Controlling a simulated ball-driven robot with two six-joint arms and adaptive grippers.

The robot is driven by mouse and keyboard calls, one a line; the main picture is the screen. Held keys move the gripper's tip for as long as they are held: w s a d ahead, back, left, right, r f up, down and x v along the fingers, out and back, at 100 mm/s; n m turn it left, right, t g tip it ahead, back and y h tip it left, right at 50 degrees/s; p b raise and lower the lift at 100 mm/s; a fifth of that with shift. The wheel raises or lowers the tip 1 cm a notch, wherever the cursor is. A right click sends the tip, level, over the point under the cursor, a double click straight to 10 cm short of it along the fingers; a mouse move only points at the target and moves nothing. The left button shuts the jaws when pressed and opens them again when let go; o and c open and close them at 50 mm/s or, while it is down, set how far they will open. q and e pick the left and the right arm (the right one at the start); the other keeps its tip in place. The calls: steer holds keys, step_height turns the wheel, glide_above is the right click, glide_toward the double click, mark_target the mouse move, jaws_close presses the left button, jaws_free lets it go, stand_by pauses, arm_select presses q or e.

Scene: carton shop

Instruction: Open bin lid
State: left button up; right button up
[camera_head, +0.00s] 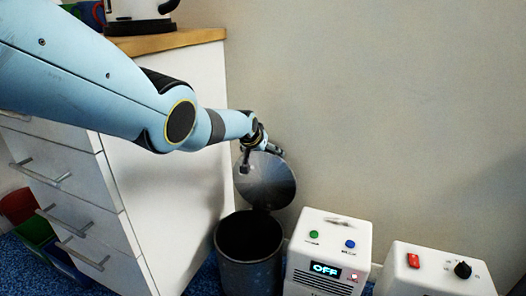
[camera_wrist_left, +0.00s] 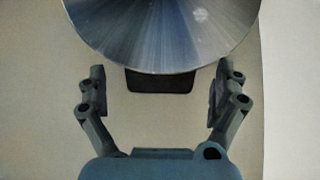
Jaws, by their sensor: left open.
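The bin (camera_head: 249,262) is a dark grey metal cylinder on the floor beside the white cabinet. Its round metal lid (camera_head: 268,182) stands raised at the back, and the dark opening of the bin shows. My left gripper (camera_head: 257,160) is at the upper part of the lid, partly hidden by its own arm. In the left wrist view the lid (camera_wrist_left: 160,30) fills the top middle, just beyond the fingers. The left gripper (camera_wrist_left: 157,92) is open there, with nothing between its fingertips but wall and a dark piece under the lid edge. My right gripper is not in view.
A white cabinet with drawers (camera_head: 125,215) stands left of the bin. A white box with an OFF display (camera_head: 330,245) stands close to the bin's right, and another white box (camera_head: 435,275) with a red switch and black knob is further right. The wall is behind.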

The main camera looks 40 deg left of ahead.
arm_select(q)
steer(key=shift+r, duration=0.15)
steer(key=v, duration=1.1)
steer(key=shift+s+r, duration=0.2)
steer(key=shift+s, duration=0.1)
steer(key=shift+d+f, duration=0.1)
steer(key=shift+d, duration=0.05)
